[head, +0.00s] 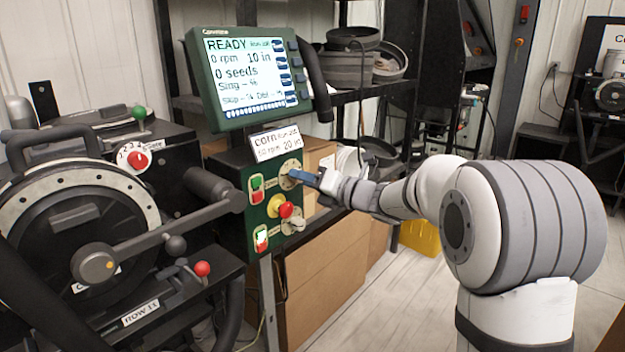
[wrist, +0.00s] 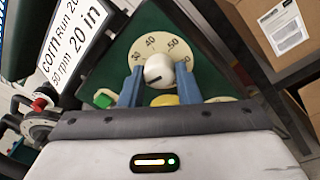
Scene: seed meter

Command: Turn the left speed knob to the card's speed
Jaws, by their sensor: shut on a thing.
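The speed knob (wrist: 158,71) is white and round, on a cream dial (wrist: 163,45) with 30, 40 and 50 legible. My gripper (wrist: 158,80) is shut on it, one blue finger on each side. A short dark mark shows on the knob's lower left; I cannot tell surely which number it indicates. In the head view my gripper (head: 305,176) reaches the upper dial (head: 290,167) on the green panel and hides its knob. The card (head: 274,142) reads corn, 50 rpm, 20 in; it also shows in the wrist view (wrist: 72,38). The screen (head: 252,78) reads READY, 0 rpm, 10 in.
Below the held knob are a red button (head: 286,210) on a yellow base and a second dial (head: 298,219). Green and red switches (head: 257,190) line the panel's left. The seed meter (head: 75,215) with its crank stands left. Cardboard boxes (head: 335,262) stand behind the panel.

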